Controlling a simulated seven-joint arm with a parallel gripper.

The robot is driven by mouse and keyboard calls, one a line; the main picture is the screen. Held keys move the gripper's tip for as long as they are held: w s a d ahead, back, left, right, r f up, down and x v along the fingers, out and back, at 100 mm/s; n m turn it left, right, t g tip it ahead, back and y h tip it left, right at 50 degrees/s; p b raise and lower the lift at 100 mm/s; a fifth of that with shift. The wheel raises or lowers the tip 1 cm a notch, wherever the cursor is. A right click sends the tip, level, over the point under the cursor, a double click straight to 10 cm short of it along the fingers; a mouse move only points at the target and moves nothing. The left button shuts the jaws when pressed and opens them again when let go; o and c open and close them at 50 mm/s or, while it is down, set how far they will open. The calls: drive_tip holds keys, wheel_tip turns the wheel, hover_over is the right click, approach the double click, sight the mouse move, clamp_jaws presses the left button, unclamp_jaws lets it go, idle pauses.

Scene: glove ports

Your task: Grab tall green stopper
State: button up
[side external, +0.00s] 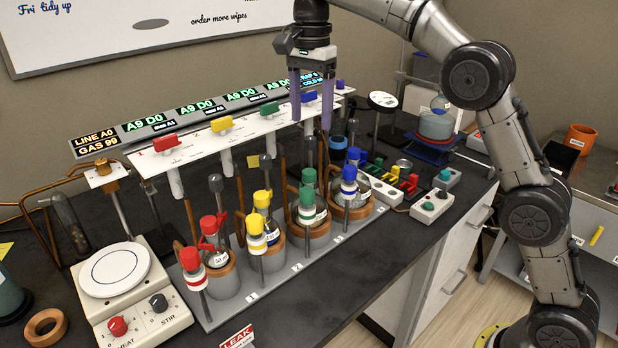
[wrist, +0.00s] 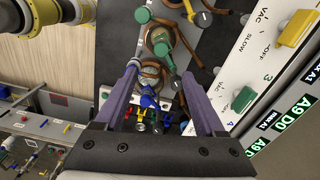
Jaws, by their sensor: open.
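Two green-topped pieces stand close together in the rack's third place in the side view. I cannot tell for sure which is the tall one. My gripper (side external: 311,122) points down, open and empty, high above the rack and apart from the stoppers. Its purple fingers also show in the wrist view (wrist: 160,70).
Red (side external: 208,224), yellow (side external: 262,198) and blue (side external: 354,155) stoppers stand in the same rack (side external: 225,308). The white valve panel (side external: 205,145) with coloured handles runs behind. A hotplate (side external: 120,270) is at left.

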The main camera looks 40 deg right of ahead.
sight(309, 171)
wheel_tip(309, 171, down, 12)
drive_tip(key=shift+w+a+r, duration=0.1)
drive_tip(key=shift+r, duration=0.05)
idle(0.5)
drive_tip(key=shift+c, duration=0.4)
clamp_jaws()
